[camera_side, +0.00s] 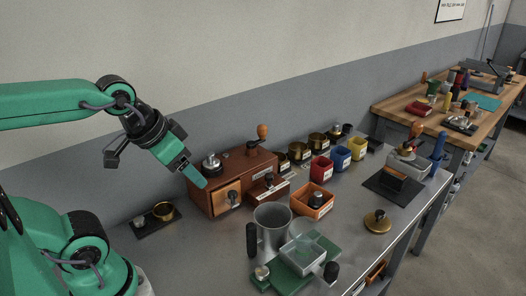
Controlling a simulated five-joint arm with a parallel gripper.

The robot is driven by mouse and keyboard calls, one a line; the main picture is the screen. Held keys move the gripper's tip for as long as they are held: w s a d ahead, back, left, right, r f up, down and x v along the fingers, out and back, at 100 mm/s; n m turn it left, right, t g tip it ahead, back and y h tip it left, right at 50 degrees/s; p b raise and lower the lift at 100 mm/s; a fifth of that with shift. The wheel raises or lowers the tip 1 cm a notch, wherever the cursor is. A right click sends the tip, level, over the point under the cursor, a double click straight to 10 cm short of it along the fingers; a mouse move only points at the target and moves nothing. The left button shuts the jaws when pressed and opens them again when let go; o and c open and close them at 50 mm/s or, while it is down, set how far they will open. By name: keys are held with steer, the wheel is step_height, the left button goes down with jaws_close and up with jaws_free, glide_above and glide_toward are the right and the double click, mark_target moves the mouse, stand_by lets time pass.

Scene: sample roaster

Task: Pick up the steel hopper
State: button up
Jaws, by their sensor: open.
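A small round steel piece with a dark knob (211,161) sits on top of the brown wooden roaster box (237,172); it looks like the steel hopper, though I cannot be sure. A tall open steel vessel with a black handle (272,222) stands upright on the bench in front of the box. My gripper (193,174) hangs at the left, pointing down and right. Its teal fingertip is just left of the box's top and looks close to the steel piece; the depth gap is unclear. It is open and holds nothing. Its second finger is hard to make out.
A clear container on a green base (302,254) stands at the front. An orange tray (313,201) and red, blue and yellow bins (341,156) stand right of the box. A dark tray (157,222) lies at left. Bare metal bench (205,255) shows at front left.

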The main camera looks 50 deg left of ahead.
stand_by(0.4)
steer(key=shift+c, duration=0.7)
steer(key=shift+w, duration=0.1)
steer(key=m+g, duration=0.5)
steer(key=m, duration=1.2)
glide_above(254, 224)
steer(key=f, duration=1.1)
steer(key=shift+a, duration=0.3)
steer(key=shift+w+d+f+m+g, duration=0.1)
steer(key=shift+d+f+m+g, duration=0.2)
steer(key=shift+f+m, duration=0.25)
steer(key=shift+f, duration=0.15)
